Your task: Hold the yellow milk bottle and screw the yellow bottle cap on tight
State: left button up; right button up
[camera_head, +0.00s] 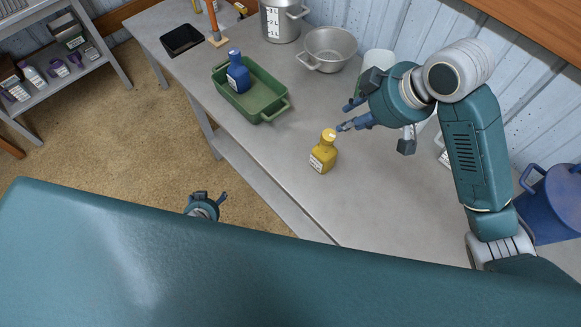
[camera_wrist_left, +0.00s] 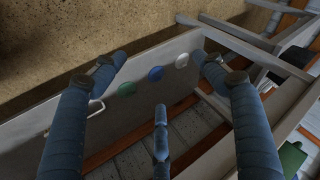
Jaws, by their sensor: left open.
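The yellow milk bottle (camera_head: 322,157) stands upright on the grey table in the head view, with a white label on its side. Its top (camera_head: 329,134) is yellow with a pale patch; I cannot tell whether the cap is seated there. My right gripper (camera_head: 347,115) is just above and to the right of the bottle top, with its blue fingers spread and nothing seen between them. My left gripper (camera_head: 208,199) is open and empty, off the table's front side above the floor. Its spread fingers also show in the left wrist view (camera_wrist_left: 155,85); no yellow bottle shows there.
A green tray (camera_head: 271,112) holds a blue bottle (camera_head: 237,76). A metal pot (camera_head: 329,45), a steel jug (camera_head: 280,20) and a black tray (camera_head: 182,39) stand behind. A blue bin (camera_head: 552,204) is at right. The table (camera_head: 285,155) is clear around the yellow bottle's left.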

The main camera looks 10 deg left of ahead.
pick_arm(q)
jog(key=w+d+r+m+t, duration=0.1)
jog(key=w+r+m+t, duration=0.25)
jog(key=w+r, duration=0.5)
jog(key=w+r+m+t, duration=0.35)
jog(key=w+r, duration=0.25)
jog(key=r, duration=0.5)
jog(key=s+d+r+m+t+h, duration=0.1)
jog(key=d+r+m+h, duration=0.2)
jog(key=d+m, duration=0.45)
jog(key=d+r+m+h, duration=0.35)
jog(key=d+m, duration=0.25)
jog(key=m, duration=0.2)
jog(key=m+g+h, duration=0.4)
jog(key=m, duration=1.4)
send_near(314, 157)
jog(key=shift+n, duration=0.25)
jog(key=x, duration=1.1)
jog(key=shift+f, duration=0.1)
jog(key=c, duration=1.6)
